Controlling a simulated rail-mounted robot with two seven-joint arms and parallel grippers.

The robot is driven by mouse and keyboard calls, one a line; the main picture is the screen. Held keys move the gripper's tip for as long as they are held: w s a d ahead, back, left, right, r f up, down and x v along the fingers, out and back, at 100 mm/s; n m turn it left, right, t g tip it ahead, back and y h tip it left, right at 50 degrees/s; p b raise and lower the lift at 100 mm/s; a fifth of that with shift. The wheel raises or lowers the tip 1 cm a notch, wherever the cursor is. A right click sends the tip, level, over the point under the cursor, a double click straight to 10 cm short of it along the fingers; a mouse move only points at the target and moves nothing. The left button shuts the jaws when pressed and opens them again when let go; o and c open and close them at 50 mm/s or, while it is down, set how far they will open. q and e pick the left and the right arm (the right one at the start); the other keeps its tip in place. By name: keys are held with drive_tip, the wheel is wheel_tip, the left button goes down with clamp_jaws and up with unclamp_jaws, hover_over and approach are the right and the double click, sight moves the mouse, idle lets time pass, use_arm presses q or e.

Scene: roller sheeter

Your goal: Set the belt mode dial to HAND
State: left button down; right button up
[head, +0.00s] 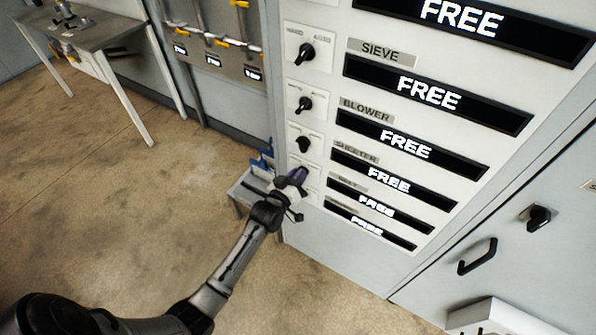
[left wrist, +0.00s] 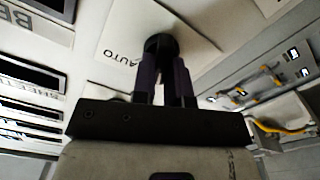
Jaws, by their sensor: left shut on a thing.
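The belt mode dial (left wrist: 160,43) is a round black knob on a pale plate (left wrist: 112,38) in the left wrist view. The word AUTO is readable on that plate; HAND does not show there. My left gripper (left wrist: 163,72) is shut on the knob, with its dark purple fingers on either side. In the head view my left gripper (head: 295,177) is at the cabinet front beside the partly readable belt label (head: 348,181), below the sheeter dial (head: 304,144). It hides the belt dial there, and where the knob points is not clear. My right gripper is not in view.
The blower dial (head: 304,103) and the sieve dial (head: 301,52) sit above in the same column. Black displays (head: 430,93) reading FREE are to the right. A cabinet handle (head: 477,256) is at lower right. A small grey stand (head: 240,190) is behind my gripper.

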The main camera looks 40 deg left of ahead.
use_arm(q)
drive_tip(key=shift+n+p, duration=0.3)
drive_tip(key=shift+n, duration=0.2)
idle(0.3)
drive_tip(key=c, duration=1.1)
unclamp_jaws()
drive_tip(key=shift+c, duration=0.2)
drive_tip(key=shift+s, duration=0.1)
drive_tip(key=s+d+p, duration=0.2)
drive_tip(key=s, duration=1.1)
drive_tip(key=shift+s, duration=0.25)
